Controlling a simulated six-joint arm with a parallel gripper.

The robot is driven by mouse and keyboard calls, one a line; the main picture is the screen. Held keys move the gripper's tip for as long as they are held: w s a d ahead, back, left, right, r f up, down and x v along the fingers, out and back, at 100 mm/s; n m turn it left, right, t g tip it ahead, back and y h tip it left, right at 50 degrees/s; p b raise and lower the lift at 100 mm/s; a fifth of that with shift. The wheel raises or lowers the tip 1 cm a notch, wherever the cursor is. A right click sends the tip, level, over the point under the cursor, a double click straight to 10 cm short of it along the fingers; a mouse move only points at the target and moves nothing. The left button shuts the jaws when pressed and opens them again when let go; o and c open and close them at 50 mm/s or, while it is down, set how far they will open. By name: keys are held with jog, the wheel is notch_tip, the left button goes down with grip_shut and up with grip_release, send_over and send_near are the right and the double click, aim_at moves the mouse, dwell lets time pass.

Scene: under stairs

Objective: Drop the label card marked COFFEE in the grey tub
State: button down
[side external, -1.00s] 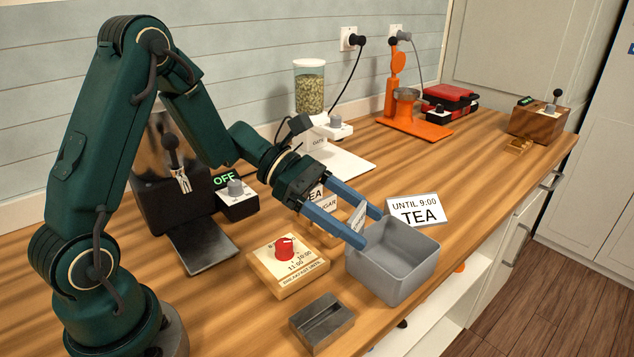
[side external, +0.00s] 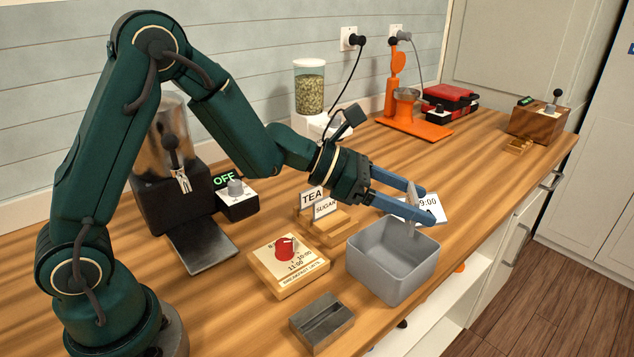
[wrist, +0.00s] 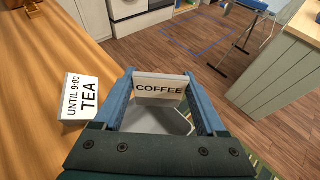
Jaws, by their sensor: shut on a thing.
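My gripper (side external: 413,198) has blue fingers and is shut on a small white card, the COFFEE label card (side external: 411,213). In the wrist view the card (wrist: 160,88) reads COFFEE and stands between the two fingertips. The grey tub (side external: 392,283) is an open box near the front edge of the counter. The card is over the tub's far right part; in the side view its lower end overlaps the tub's opening. I cannot tell whether it is below the rim. In the wrist view the tub (wrist: 150,122) shows partly behind the card and gripper.
The UNTIL 9:00 TEA sign (side external: 434,205) lies just beyond the fingers. A wooden rack holds TEA (side external: 312,197) and SUGAR (side external: 325,208) cards. A red-dial box (side external: 288,265) and a slotted metal block (side external: 321,321) stand left of the tub. The counter's front edge is close.

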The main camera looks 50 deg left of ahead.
jog(key=shift+f, duration=1.1)
grip_release()
jog(key=v, duration=0.5)
jog(key=shift+s+a, duration=0.1)
